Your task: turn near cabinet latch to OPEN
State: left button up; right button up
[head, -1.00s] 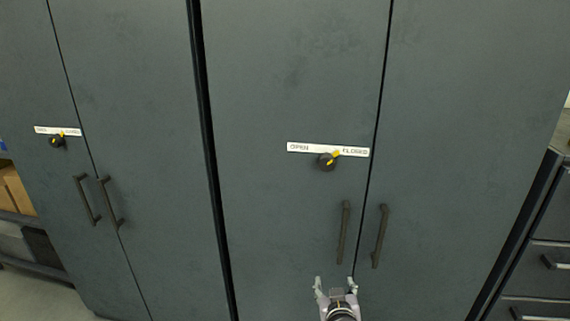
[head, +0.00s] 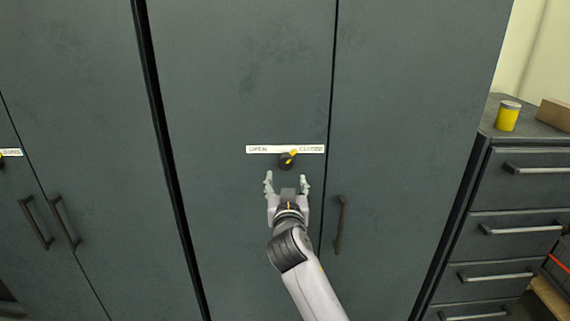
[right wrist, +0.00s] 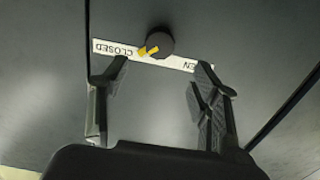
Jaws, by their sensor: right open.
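The near cabinet latch (head: 287,160) is a round black knob with a yellow pointer, on the left door of the middle cabinet. Its white label strip (head: 262,149) reads OPEN at left and CLOSED at right; the pointer aims up and right toward CLOSED. My right gripper (head: 287,182) is open and empty, just below the knob. In the right wrist view the knob (right wrist: 160,42) shows upside down, beyond and between the fingertips of the right gripper (right wrist: 160,78), apart from them. My left gripper is not in view.
The near cabinet's right door has a vertical handle (head: 340,224); my arm hides the left one. Another cabinet with handles (head: 64,222) stands at left. A drawer unit (head: 500,187) at right carries a yellow can (head: 508,116) and a brown box (head: 555,113).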

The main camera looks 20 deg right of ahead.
aim_at(285, 164)
jog(key=p+x, duration=0.1)
jog(key=x, duration=0.7)
jog(key=shift+w, duration=0.15)
jog(key=shift+c, duration=0.3)
jog(key=shift+f, duration=0.1)
jog(key=c, duration=1.1)
